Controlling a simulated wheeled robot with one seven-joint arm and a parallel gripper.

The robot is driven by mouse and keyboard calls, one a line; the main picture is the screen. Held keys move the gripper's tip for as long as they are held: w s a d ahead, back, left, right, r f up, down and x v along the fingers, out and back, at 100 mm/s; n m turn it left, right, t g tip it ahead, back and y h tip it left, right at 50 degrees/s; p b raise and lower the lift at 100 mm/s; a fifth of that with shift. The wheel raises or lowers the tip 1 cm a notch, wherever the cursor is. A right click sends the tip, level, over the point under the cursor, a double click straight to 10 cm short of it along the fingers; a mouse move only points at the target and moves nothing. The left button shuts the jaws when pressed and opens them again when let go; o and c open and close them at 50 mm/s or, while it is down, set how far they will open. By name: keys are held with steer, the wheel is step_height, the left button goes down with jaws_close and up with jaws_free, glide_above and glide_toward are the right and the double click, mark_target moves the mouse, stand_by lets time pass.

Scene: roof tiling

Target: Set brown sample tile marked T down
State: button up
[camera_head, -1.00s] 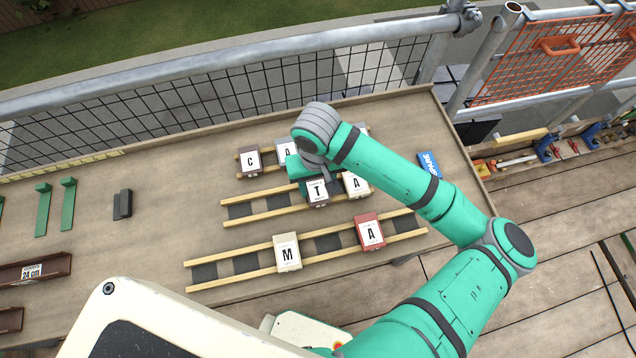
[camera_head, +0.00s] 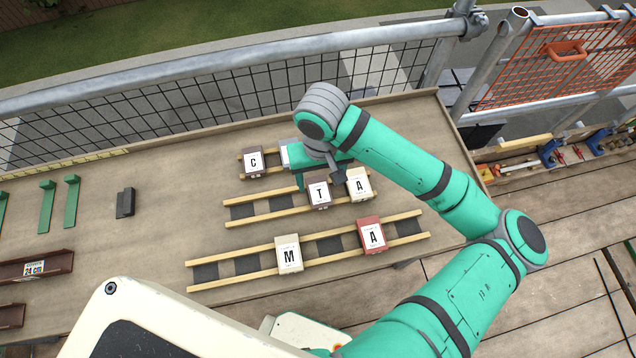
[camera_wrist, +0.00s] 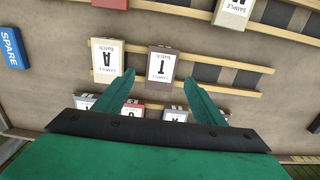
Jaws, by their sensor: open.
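The brown tile marked T (camera_head: 319,194) rests on the middle pair of wooden battens (camera_head: 268,210), just left of a cream tile marked A (camera_head: 359,184). In the wrist view the T tile (camera_wrist: 161,65) lies ahead of my gripper (camera_wrist: 160,95), whose two green fingers are spread apart with nothing between them. The cream A tile also shows there (camera_wrist: 108,60), beside the T tile. In the head view my gripper (camera_head: 318,170) is behind the T tile, apart from it as far as I can tell; its fingers are partly hidden by my arm.
The front battens hold a cream M tile (camera_head: 289,253) and a red A tile (camera_head: 371,235). A brown C tile (camera_head: 253,162) sits on the back battens. A blue SPARE block (camera_wrist: 12,48) lies to the side. The bench left of the battens has free room.

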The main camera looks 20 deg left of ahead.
mark_target(320, 191)
step_height(320, 191, up, 8)
steer(key=shift+f, duration=0.25)
steer(key=shift+f, duration=0.1)
stand_by(0.4)
